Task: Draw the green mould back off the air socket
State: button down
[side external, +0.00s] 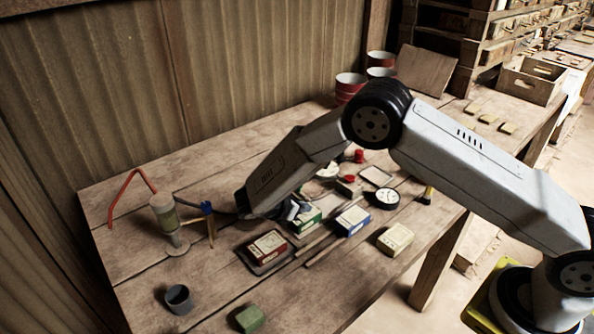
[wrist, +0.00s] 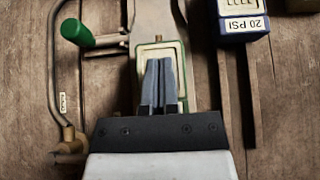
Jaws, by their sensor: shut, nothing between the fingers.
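The green mould (wrist: 143,52), a cream-topped block with a green rim, lies under my fingers in the wrist view. In the side view it (side external: 308,221) sits on the table between the red and blue moulds, partly behind my wrist. My gripper (wrist: 160,63) is shut and empty, its fingertips over the mould's top face; it also shows in the side view (side external: 296,211). Whether the fingers touch the mould cannot be told. A grey metal piece (wrist: 152,17) lies beyond the mould's far end. The air socket itself cannot be made out clearly.
A blue mould (wrist: 243,22) marked 20 PSI stands close on the right. A green-handled lever (wrist: 77,32) and a curved pipe with a brass fitting (wrist: 70,140) lie on the left. A red mould (side external: 267,247) and a cream block (side external: 395,238) are nearby.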

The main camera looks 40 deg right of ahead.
aim_at(265, 238)
jog(key=shift+r, duration=0.15)
jog(key=shift+r, duration=0.2)
jog(key=shift+a, duration=0.25)
jog(key=a, duration=1.1)
jog(key=shift+a, duration=0.3)
jog(key=shift+d+r, duration=0.15)
jog(key=shift+s+d+r+m+y, duration=0.1)
jog(key=shift+d+r+m+y, duration=0.2)
jog(key=shift+d+y, duration=0.15)
jog(key=s+d+r+m+t+y, duration=0.1)
jog(key=s+d+r+m+y, duration=0.4)
jog(key=s, duration=0.5)
jog(key=s+d+r+m+t+y, duration=0.1)
jog(key=s+d+r+m+y, duration=0.3)
jog(key=s+d+m, duration=0.6)
jog(key=shift+s+d+r+m+t+y, duration=0.3)
jog(key=shift+m+y, duration=0.35)
jog(key=shift+m, duration=0.55)
